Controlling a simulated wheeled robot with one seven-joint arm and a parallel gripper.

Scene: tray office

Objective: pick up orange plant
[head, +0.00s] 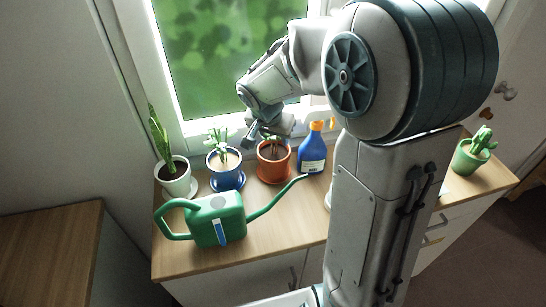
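The orange plant (273,169) is an orange pot on an orange saucer, standing on the wooden cabinet top near the window. Its dark soil shows, and the gripper partly covers the plant's upper part. My arm reaches over from the right, and my gripper (257,140) points down just above and slightly left of the orange pot. Its fingers are small and dark here. I cannot tell whether they are open or touch the plant.
A blue-potted plant (226,172) stands close on the left, with a white-potted plant (173,180) beyond it. A blue spray bottle (313,152) stands close on the right. A green watering can (217,222) is in front, its spout reaching toward the bottle. A green-potted cactus (468,158) is far right.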

